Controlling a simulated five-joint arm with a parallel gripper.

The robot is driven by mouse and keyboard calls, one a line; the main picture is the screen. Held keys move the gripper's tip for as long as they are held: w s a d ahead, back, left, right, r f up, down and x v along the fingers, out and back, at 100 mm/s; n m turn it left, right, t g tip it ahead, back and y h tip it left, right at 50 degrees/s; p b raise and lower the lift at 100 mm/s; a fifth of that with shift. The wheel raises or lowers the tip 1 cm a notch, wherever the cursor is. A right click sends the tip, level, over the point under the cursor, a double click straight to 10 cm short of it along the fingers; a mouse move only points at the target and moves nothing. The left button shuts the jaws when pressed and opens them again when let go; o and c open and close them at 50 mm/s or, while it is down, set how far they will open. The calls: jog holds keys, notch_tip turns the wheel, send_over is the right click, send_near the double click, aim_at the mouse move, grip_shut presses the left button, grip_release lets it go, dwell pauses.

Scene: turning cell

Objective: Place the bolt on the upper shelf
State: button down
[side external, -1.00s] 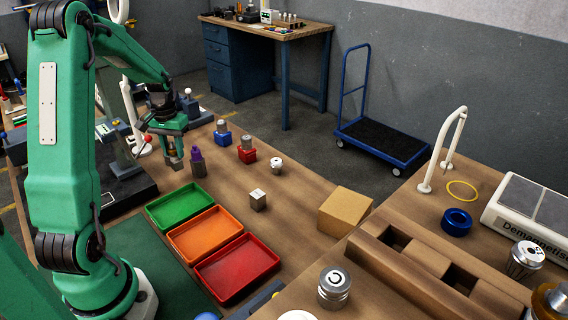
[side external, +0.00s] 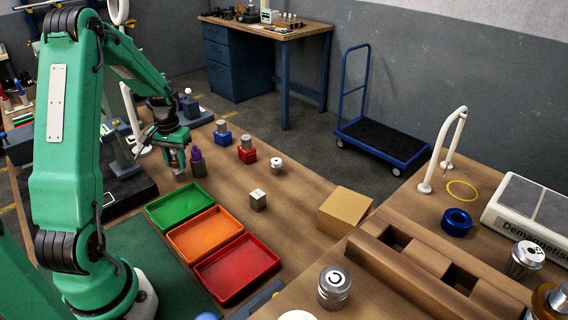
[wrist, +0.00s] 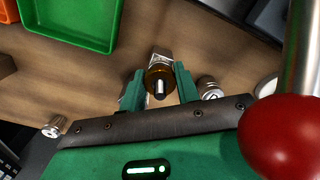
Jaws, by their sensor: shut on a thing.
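My gripper (side external: 177,157) is low beside the green tray, over the wooden bench. In the wrist view its two green fingers (wrist: 159,85) are shut on a small part with a brown collar (wrist: 158,74) and a bright metal pin. This part also shows below the fingers in the side view (side external: 179,172). I cannot tell whether this part is the bolt, nor whether it touches the bench. A purple piece (side external: 197,163) stands close to the right of my gripper. No upper shelf can be made out.
Green (side external: 179,206), orange (side external: 206,234) and red (side external: 237,267) trays stand in a row on the bench. A red knob (wrist: 287,136) on a metal rod is close in the wrist view.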

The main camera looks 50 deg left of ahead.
jog(key=c, duration=1)
grip_release()
jog(key=shift+f, duration=0.1)
jog(key=shift+c, duration=0.2)
notch_tip(320, 180, up, 12)
